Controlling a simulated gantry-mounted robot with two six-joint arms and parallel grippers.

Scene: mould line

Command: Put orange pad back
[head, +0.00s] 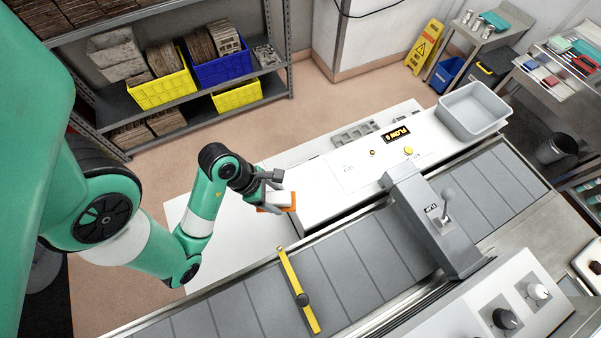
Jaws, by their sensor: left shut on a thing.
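The orange pad (292,202) is in the head view, left of the middle, with a pale top face and orange edges. My left gripper (273,190) is shut on it. The gripper's dark fingers hide part of the pad. The pad is over or beside the white worktop (215,222) next to the conveyor; I cannot tell whether it touches the surface. My right gripper is not in view.
A grey conveyor (345,258) crosses the front, with a yellow bar (297,290) across it and a grey housing with a lever (432,220). A grey bin (473,112) stands at the worktop's far end. Shelves with yellow bins (162,88) are behind.

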